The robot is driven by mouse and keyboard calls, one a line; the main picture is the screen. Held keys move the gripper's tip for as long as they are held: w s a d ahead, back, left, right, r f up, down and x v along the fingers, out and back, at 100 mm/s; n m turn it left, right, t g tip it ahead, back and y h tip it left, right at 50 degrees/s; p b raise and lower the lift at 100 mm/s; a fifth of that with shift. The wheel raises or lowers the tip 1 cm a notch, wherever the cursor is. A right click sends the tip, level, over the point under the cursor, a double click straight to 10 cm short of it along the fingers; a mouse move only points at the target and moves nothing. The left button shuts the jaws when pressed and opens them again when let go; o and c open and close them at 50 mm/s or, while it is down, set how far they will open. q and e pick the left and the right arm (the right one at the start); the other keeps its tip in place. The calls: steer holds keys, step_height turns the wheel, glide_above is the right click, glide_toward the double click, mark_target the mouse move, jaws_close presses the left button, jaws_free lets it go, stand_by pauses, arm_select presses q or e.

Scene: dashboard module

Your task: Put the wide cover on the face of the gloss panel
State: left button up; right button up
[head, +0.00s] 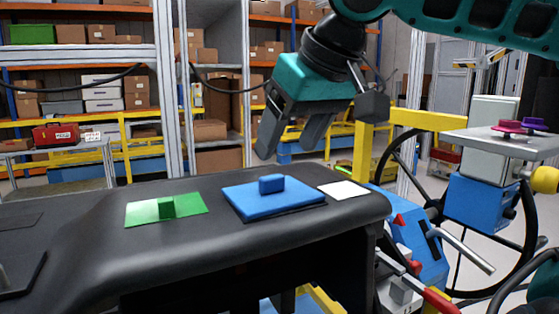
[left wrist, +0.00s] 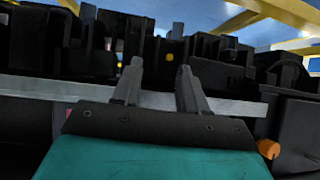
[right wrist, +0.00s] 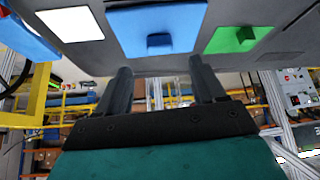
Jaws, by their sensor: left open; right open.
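A large blue square plate with a block handle (head: 240,198) lies on the black dashboard (head: 190,262), with a dark strip along its front edge. A smaller green plate with a handle (head: 142,212) lies to its left. A bare white square (head: 345,189) lies to its right. I cannot tell which of these is the wide cover or the gloss panel. My right gripper (head: 290,146) hangs above and beyond the blue plate, open and empty; the right wrist view shows its fingers apart (right wrist: 160,72). My left gripper (left wrist: 158,72) is open and empty, pointing at dark machinery.
A grey shelf (head: 480,139) at the right holds a pink knobbed piece (head: 508,127) and a purple one (head: 535,124). A yellow post (head: 362,150) and blue equipment (head: 415,245) stand beside the dashboard's right end. Grey uprights (head: 175,90) and storage racks stand behind.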

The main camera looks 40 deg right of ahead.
steer(key=v, duration=0.5)
steer(key=shift+s+r, duration=0.15)
steer(key=shift+r, duration=0.15)
steer(key=shift+a, duration=0.1)
